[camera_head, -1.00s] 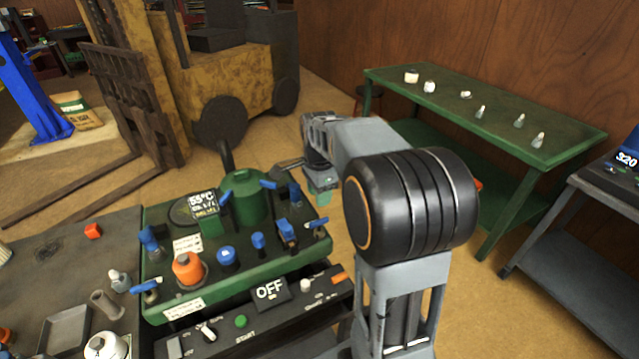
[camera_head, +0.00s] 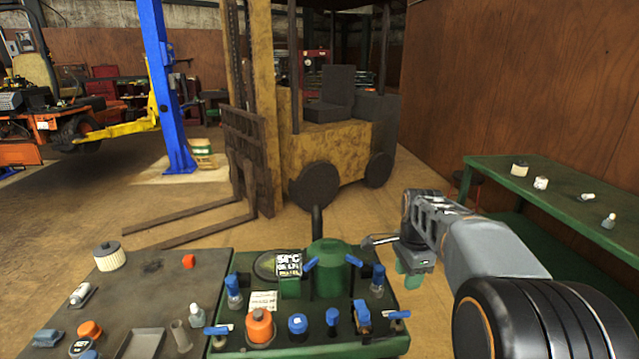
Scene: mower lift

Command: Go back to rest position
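My arm reaches in from the lower right of the head view, with a black ringed joint and a grey link. My gripper (camera_head: 408,272) is at the arm's far end, beside the right rear corner of the green machine (camera_head: 285,340). A small green part shows under the gripper. I cannot tell whether it is a fingertip or something held. The fingers are too small and partly hidden to show whether they are open or shut. The arm is bent and raised, apart from the green bench.
The green machine carries a display (camera_head: 288,263), a green tank (camera_head: 328,266), an orange cap (camera_head: 260,325) and blue valves. A grey table (camera_head: 150,285) with loose parts is at left. A green bench (camera_head: 590,190) stands at right. A yellow forklift (camera_head: 335,145) and blue lift post (camera_head: 165,90) stand behind.

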